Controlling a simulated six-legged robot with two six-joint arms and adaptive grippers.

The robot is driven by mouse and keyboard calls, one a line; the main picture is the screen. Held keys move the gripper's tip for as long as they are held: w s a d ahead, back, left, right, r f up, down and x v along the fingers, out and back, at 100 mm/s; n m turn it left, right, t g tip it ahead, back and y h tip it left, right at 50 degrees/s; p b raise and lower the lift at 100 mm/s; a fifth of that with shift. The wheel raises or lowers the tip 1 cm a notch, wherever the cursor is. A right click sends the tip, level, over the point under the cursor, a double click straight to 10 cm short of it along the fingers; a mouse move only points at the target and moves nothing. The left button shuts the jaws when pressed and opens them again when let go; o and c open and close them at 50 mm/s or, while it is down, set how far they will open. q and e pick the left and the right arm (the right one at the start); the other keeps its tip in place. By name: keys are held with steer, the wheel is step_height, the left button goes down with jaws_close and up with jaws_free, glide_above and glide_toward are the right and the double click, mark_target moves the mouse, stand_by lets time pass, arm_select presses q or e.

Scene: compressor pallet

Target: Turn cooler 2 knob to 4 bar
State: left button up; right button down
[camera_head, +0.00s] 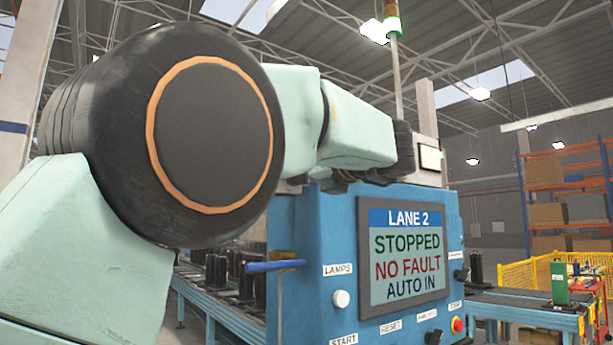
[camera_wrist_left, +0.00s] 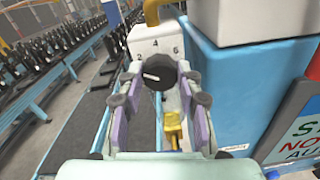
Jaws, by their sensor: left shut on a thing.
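A round dark knob (camera_wrist_left: 160,70) with a white pointer line sits on a pale dial face (camera_wrist_left: 146,37) in the left wrist view. The digits 2 and 4 show above the knob. The white line lies to the left of the knob's middle; I cannot tell exactly which mark it points at. My left gripper (camera_wrist_left: 157,80) has its two fingers on either side of the knob and is shut on it. In the head view my left arm reaches over the blue cabinet, and the knob is hidden. My right gripper is in neither view.
The blue control cabinet (camera_head: 306,220) carries a screen (camera_head: 407,255) reading LANE 2, STOPPED, NO FAULT, AUTO IN. A blue-handled lever (camera_head: 272,266) sticks out at its left. A yellow fitting (camera_wrist_left: 174,130) lies below the knob. Conveyors with dark parts (camera_wrist_left: 50,62) stand at the left.

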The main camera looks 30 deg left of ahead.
arm_select(q)
steer(key=shift+s+r, duration=0.1)
steer(key=shift+r, duration=0.05)
steer(key=shift+m, duration=0.4)
steer(key=m, duration=1)
steer(key=shift+d+r+m, duration=0.1)
steer(key=shift+r+m, duration=0.05)
steer(key=shift+m, duration=0.25)
